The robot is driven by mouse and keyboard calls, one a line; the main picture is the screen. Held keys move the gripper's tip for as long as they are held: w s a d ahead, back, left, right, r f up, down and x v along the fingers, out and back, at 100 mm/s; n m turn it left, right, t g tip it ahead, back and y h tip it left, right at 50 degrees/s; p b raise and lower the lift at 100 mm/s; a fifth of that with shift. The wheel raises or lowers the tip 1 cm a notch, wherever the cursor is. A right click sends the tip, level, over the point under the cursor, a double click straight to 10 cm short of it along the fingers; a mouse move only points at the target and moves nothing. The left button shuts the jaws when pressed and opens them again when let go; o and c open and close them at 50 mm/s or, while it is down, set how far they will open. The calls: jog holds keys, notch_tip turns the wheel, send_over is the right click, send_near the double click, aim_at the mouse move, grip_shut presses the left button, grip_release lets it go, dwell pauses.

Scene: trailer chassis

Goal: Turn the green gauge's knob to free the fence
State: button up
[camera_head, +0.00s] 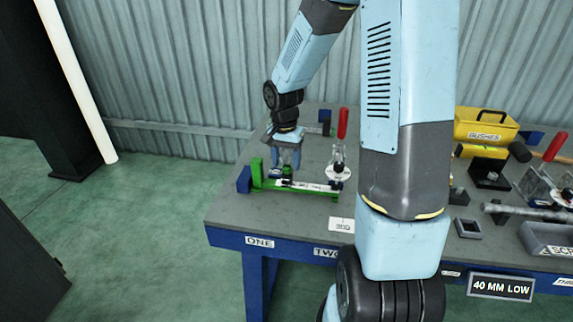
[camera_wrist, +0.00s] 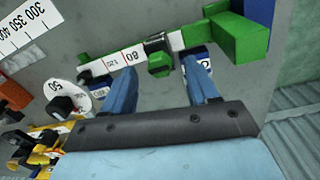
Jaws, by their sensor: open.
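The green gauge (camera_head: 320,190) lies near the left end of the workbench, a green bar with a white scale strip. In the wrist view the strip (camera_wrist: 123,62) runs across the top to a green end block (camera_wrist: 240,35). A dark sliding fence (camera_wrist: 157,42) sits on the bar with a green knob (camera_wrist: 160,64) on it. My gripper (camera_head: 286,169) points down over the gauge. In the wrist view its two blue fingers (camera_wrist: 160,84) are apart, with the knob just beyond and between their tips. I see no contact with the knob.
A red-handled clamp (camera_head: 342,125) stands right of the gauge. Further right are a yellow bushes bin (camera_head: 485,126), a metal rod (camera_head: 515,210) and a grey scrap tray (camera_head: 550,239). A white label card (camera_head: 341,224) lies near the front edge. A corrugated wall (camera_head: 180,80) stands behind.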

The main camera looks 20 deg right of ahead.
jog(key=shift+f, duration=0.9)
jog(key=shift+c, duration=0.4)
jog(key=c, duration=1)
jog(key=shift+o, duration=0.2)
